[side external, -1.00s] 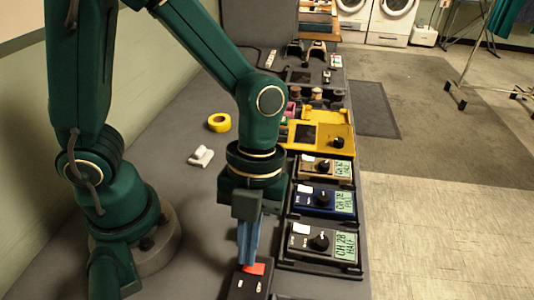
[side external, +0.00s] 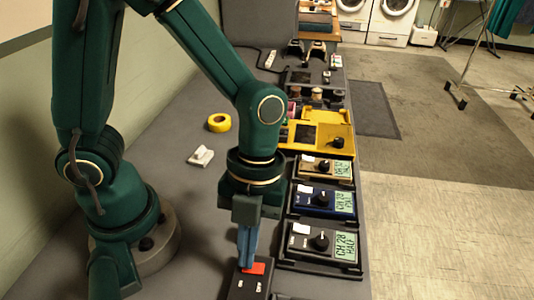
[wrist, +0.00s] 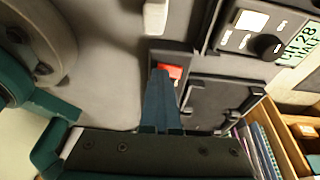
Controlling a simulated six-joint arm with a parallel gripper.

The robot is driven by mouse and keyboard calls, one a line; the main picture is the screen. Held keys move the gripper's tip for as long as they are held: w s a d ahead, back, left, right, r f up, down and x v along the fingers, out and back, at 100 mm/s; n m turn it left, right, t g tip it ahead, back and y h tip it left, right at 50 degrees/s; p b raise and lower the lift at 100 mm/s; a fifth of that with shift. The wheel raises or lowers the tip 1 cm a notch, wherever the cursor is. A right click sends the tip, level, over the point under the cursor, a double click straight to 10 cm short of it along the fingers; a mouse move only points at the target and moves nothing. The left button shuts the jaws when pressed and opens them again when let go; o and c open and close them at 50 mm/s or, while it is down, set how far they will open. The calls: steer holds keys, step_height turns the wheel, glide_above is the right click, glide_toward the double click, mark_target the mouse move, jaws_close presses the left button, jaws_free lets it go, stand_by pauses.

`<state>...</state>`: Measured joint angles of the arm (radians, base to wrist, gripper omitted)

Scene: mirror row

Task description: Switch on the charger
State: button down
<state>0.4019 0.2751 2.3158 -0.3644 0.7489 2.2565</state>
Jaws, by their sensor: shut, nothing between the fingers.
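A black switch box (side external: 249,287) with white ON and OFF marks lies at the bottom of the side view, ON on the left and OFF on the right. Its red rocker (side external: 258,267) is partly hidden by my fingers. My gripper (side external: 245,266) is shut and empty, pointing down at the rocker's left part. In the wrist view, the red rocker (wrist: 174,71) shows just beyond and right of the closed blue fingertips (wrist: 162,69). The tips appear at or very near it; I cannot tell contact or the rocker's tilt for sure.
A black device (side external: 300,243) with a knob and a green label stands right of the box, with a blue device (side external: 311,200) and others behind it. Yellow tape (side external: 219,122) and a white object (side external: 201,157) lie on the open grey bench to the left.

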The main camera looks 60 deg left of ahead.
steer(key=shift+w+d+r, duration=0.15)
steer(key=shift+w+d, duration=0.35)
steer(key=shift+d, duration=0.05)
steer(key=shift+r, duration=0.2)
steer(key=d+v, duration=0.1)
steer(key=v, duration=1.2)
steer(key=shift+s+r, duration=0.2)
steer(key=shift+r, duration=0.2)
steer(key=shift+a, duration=0.15)
steer(key=shift+s+a, duration=0.4)
steer(key=shift+s, duration=0.05)
